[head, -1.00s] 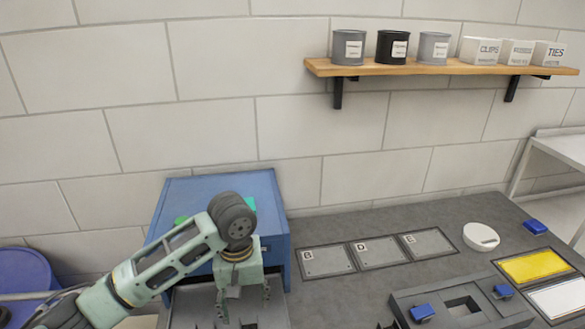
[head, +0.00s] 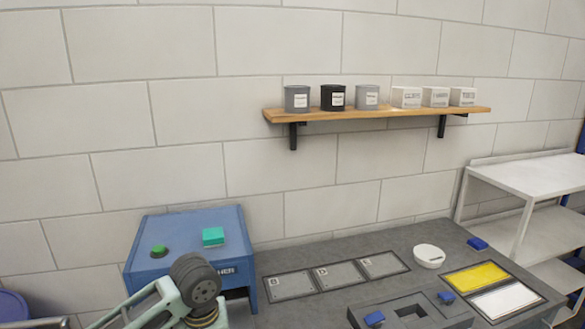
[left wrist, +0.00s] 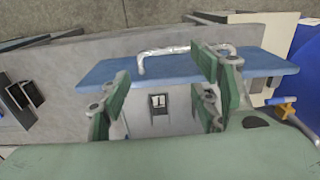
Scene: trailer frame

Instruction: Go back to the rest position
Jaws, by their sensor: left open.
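My left arm (head: 190,295) comes in at the bottom left of the head view, in front of a blue machine (head: 165,265). Its fingers are below the frame edge there. In the left wrist view my left gripper (left wrist: 160,100) shows its green fingers spread wide with nothing between them. My right gripper is not in view.
A green button (head: 159,251) and a teal block (head: 213,236) are on top of the machine. Marked plates (head: 338,275), a white round dish (head: 429,256) and a grey fixture (head: 415,312) with blue parts are on the bench. A shelf (head: 380,114) is on the wall.

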